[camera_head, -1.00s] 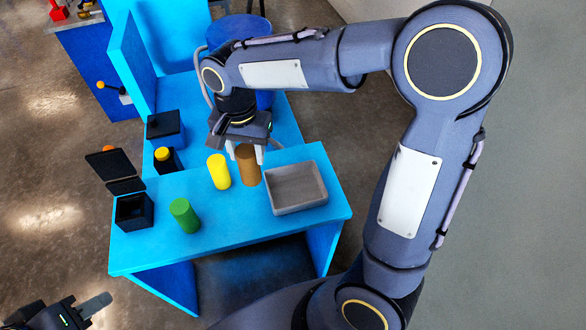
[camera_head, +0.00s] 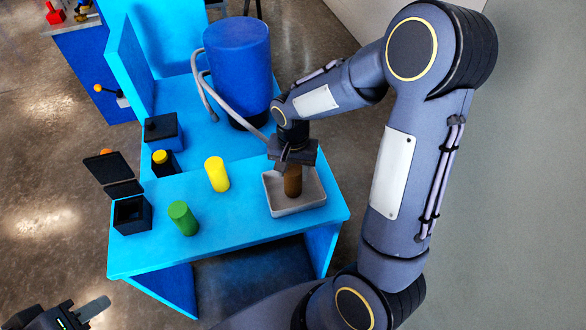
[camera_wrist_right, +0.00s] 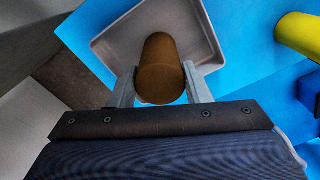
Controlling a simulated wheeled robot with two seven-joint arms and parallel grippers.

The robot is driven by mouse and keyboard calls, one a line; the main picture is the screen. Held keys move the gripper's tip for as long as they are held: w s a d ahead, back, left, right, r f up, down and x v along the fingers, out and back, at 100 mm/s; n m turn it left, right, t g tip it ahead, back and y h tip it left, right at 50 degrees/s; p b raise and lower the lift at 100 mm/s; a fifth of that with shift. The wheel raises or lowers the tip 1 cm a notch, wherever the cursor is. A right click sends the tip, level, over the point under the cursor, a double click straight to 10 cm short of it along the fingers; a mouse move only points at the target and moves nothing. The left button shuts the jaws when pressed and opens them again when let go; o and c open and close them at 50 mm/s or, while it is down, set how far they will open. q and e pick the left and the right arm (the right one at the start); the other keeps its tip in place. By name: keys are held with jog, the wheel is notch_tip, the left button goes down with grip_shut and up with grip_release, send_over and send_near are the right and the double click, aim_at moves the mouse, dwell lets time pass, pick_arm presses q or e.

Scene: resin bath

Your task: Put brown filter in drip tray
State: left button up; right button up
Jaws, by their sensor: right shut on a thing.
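The brown filter (camera_head: 293,182) is an upright brown cylinder held by my right gripper (camera_head: 292,168) over the grey drip tray (camera_head: 313,203). In the right wrist view the filter (camera_wrist_right: 160,70) sits between the two fingers of my right gripper (camera_wrist_right: 160,88), with the drip tray (camera_wrist_right: 112,48) around and behind it. I cannot tell whether the filter's lower end touches the tray floor. My left gripper (camera_head: 85,315) is at the bottom left, away from the table, only partly in view; its finger opening cannot be made out.
A yellow cylinder (camera_head: 217,174) and a green cylinder (camera_head: 183,218) stand on the blue table (camera_head: 235,225) left of the tray. A black open box (camera_head: 132,215) is at the table's left edge. A big blue drum (camera_head: 237,65) with a hose stands behind.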

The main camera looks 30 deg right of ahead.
jog(key=shift+f, duration=0.2)
jog(key=o, duration=1)
jog(key=shift+r, duration=0.1)
notch_tip(320, 180, up, 12)
jog(key=p, duration=0.9)
jog(key=shift+r, duration=0.1)
